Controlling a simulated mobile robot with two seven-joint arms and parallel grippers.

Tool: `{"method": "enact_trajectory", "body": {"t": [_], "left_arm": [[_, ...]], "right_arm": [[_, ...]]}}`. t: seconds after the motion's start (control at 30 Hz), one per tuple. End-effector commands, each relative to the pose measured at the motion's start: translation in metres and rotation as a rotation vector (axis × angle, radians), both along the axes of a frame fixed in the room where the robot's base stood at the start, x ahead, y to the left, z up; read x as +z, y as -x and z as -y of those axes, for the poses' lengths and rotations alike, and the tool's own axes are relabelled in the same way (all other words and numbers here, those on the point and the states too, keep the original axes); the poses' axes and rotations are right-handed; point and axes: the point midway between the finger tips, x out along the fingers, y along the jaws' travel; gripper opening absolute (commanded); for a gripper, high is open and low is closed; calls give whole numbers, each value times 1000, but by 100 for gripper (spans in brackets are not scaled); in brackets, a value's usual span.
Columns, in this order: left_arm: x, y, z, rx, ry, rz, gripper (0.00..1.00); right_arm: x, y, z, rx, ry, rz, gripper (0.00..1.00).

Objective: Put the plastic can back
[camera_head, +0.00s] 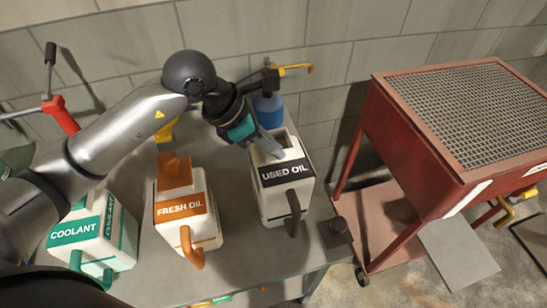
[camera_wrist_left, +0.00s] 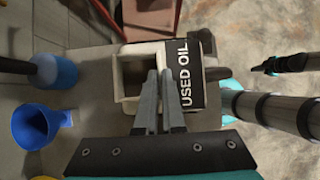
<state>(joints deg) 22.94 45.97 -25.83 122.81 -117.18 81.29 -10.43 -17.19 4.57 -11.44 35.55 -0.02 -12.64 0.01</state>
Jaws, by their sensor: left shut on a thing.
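The white plastic can labelled USED OIL (camera_head: 283,205) is upright at the right end of the grey bench, with a square open top and a black handle. My left gripper (camera_head: 276,153) comes down onto its top and is shut on the wall beside the opening. In the left wrist view, the fingers of my left gripper (camera_wrist_left: 158,76) are close together at the edge between the opening and the black label of the can (camera_wrist_left: 196,65). I cannot tell whether the can's base touches the bench.
On the bench (camera_head: 240,262) stand a FRESH OIL can (camera_head: 205,233) and a COOLANT can (camera_head: 118,250). A black block (camera_head: 337,232) sits at the right edge. A blue container (camera_head: 270,110) is behind. A red grated cart (camera_head: 425,130) stands right; a blue funnel (camera_wrist_left: 35,125) lies left.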

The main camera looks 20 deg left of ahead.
Motion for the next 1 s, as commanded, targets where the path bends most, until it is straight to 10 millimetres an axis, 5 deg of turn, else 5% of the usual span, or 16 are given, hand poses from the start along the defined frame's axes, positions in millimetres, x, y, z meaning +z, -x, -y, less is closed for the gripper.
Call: {"method": "enact_trajectory", "body": {"t": [0.27,0.63,0.9,1.0], "left_arm": [[-34,0,1,0,4,3,0],[-38,-1,1,-1,3,6,0],[-40,1,0,-1,-1,-2,34],[-40,1,0,-1,-1,-2,36]], "right_arm": [[-1,0,0,0,0,0,0],[-4,0,0,0,0,1,0],[-3,0,0,0,0,1,0],[-3,0,0,0,-1,1,0]]}}
